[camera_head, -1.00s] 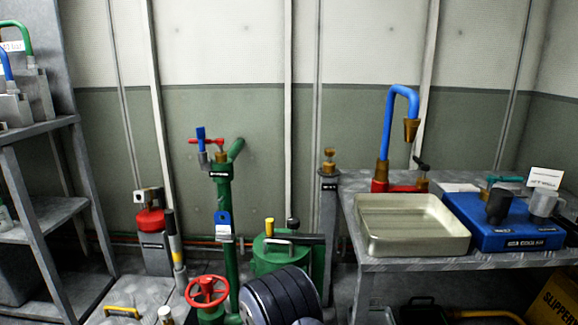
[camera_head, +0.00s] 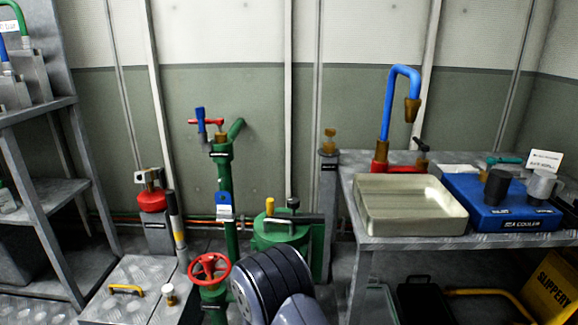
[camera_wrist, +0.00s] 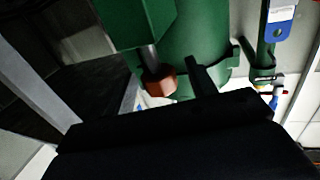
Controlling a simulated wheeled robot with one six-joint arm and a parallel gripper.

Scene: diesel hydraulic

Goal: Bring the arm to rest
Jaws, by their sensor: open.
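My gripper (camera_wrist: 172,118) shows in the wrist view as a dark block across the bottom, its two ends wide apart. It is open and I see nothing held in it. Its fingertips are hard to make out in the dark. My arm's dark, rounded links rise at the bottom centre of the head view, in front of the green tank (camera_head: 268,241); the gripper itself is not clear there. Beyond the gripper, the wrist view shows green metalwork (camera_wrist: 215,62) and a copper-coloured hex knob (camera_wrist: 158,84), close by.
A red handwheel (camera_head: 209,270) stands left of my arm, near a green pipe (camera_head: 223,180) with a red-handled valve. Shelves (camera_head: 35,220) stand at left.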

